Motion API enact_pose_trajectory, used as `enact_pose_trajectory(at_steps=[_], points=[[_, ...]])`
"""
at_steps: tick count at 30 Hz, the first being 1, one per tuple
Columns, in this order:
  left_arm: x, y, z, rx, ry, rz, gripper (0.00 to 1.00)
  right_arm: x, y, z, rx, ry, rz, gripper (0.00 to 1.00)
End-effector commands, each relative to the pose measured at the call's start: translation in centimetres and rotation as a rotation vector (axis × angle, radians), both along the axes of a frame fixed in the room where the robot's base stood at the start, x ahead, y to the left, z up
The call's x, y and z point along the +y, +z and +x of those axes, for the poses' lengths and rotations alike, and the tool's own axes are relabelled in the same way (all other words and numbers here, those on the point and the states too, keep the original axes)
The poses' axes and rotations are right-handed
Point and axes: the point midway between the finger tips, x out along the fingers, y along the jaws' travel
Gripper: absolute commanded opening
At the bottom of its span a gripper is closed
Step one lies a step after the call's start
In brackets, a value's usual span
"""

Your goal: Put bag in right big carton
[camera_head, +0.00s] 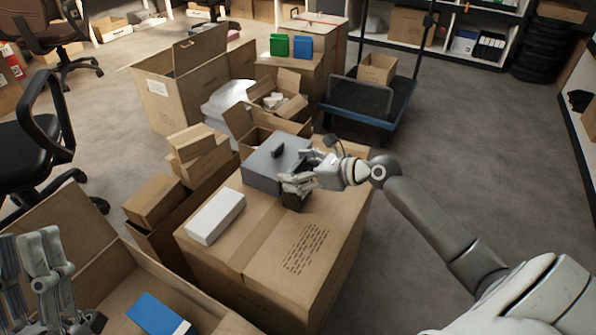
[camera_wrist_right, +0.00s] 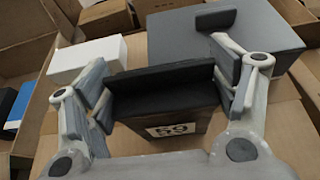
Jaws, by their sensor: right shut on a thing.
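My right gripper (camera_head: 298,182) is at the closed big carton's top and is shut on a small dark bag (camera_head: 295,200). In the right wrist view the bag (camera_wrist_right: 165,100) sits between the two fingers of the gripper (camera_wrist_right: 160,88); it is black above and brown below, with a white "59" label. A big open carton (camera_head: 75,225) stands at the lower left, and another tall open carton (camera_head: 168,105) stands at the back left. I cannot tell which is the right big carton. My left gripper (camera_head: 40,270) is at the lower left; its finger gap is unclear.
The closed carton (camera_head: 325,220) bears a grey box (camera_head: 262,172) with a black thing on top, and a white box (camera_head: 215,217). A blue item (camera_head: 157,312) lies in the lower-left carton. A blue cart (camera_head: 365,100) stands behind. Floor at right is clear.

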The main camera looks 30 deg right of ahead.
Motion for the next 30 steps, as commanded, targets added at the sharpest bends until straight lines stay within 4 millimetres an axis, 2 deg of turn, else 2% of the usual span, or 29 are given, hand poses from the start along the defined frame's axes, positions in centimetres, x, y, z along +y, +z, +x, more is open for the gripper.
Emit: enact_pose_trajectory(at_steps=[11,12,16,30], points=[[-0.08,-0.3,0.51,0.032,0.002,0.01,0.34,-0.01,-0.17,0.01,0.0,0.0,-0.001,0.4],[-0.09,-0.4,0.56,0.036,0.002,0.011,0.34,-0.01,-0.24,-0.01,0.0,0.0,-0.001,0.85],[-0.09,-0.4,0.55,0.035,0.002,0.011,0.34,0.0,-0.25,0.0,0.0,0.0,-0.001,1.0],[0.01,-0.3,0.26,0.017,0.002,0.006,0.34,-0.01,-0.06,0.0,0.0,0.0,-0.001,1.0]])
